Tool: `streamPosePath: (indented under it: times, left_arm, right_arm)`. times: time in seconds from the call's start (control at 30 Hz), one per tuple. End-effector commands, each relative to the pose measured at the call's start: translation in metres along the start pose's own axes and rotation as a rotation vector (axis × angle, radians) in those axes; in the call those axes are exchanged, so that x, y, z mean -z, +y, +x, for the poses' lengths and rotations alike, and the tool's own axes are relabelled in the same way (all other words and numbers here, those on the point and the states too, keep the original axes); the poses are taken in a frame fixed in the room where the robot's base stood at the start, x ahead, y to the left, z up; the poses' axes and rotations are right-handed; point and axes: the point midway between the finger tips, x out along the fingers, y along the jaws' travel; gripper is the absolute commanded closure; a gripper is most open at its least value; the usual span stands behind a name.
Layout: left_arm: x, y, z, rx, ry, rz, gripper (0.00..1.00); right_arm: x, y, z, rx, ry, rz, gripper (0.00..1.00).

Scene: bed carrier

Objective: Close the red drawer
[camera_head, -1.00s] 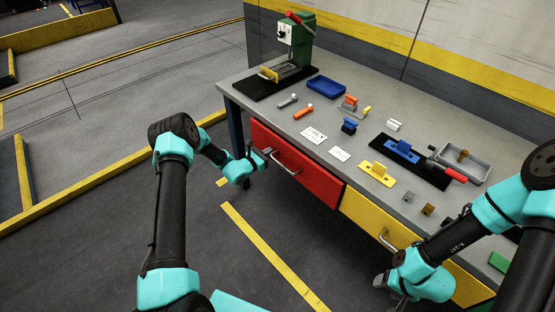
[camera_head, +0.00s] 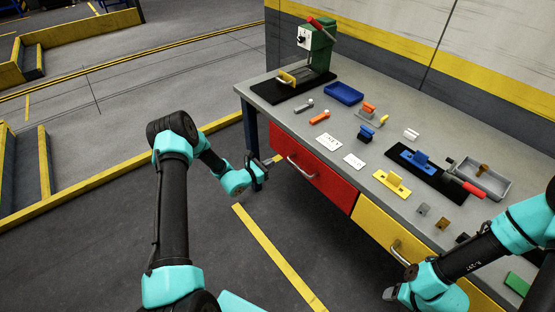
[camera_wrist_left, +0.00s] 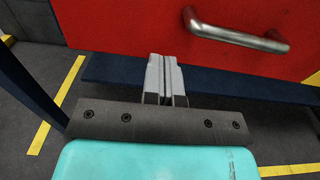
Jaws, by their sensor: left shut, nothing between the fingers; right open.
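The red drawer (camera_head: 326,184) is under the left part of the workbench, with a metal bar handle (camera_head: 302,168). Its front looks about flush with the yellow drawer beside it; I cannot tell if a small gap remains. My left gripper (camera_head: 277,159) is shut and empty, left of the handle and near the drawer front. In the left wrist view its closed fingers (camera_wrist_left: 166,75) point at the lower part of the red front (camera_wrist_left: 120,30), with the handle (camera_wrist_left: 236,36) to the right. Contact with the front is unclear. My right gripper (camera_head: 391,294) is open, low by the yellow drawer.
The yellow drawer (camera_head: 376,222) with its handle (camera_head: 398,252) adjoins on the right. The workbench (camera_head: 290,115) carries a green press (camera_head: 318,48), a blue tray (camera_head: 343,93) and several small parts. A blue table leg (camera_head: 251,135) stands beside my left gripper. The floor in front is clear.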

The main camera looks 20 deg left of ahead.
Motion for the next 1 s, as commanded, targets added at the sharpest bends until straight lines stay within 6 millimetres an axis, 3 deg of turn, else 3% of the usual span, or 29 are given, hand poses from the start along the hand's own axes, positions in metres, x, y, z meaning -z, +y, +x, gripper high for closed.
streamPosePath:
  times: [0.1,0.33,1.0]
  left_arm:
    - [0.0,0.001,-0.024,-0.003,0.002,-0.001,1.0]
    - [0.0,0.0,-0.052,0.0,0.001,-0.001,1.0]
    - [0.002,-0.007,-0.056,0.021,0.015,0.001,1.0]
  right_arm:
    - [0.0,0.0,0.0,0.0,0.0,0.0,0.39]
    - [0.0,0.0,0.0,0.0,0.0,0.0,0.39]
    - [0.0,0.0,0.0,0.0,0.0,0.0,0.39]
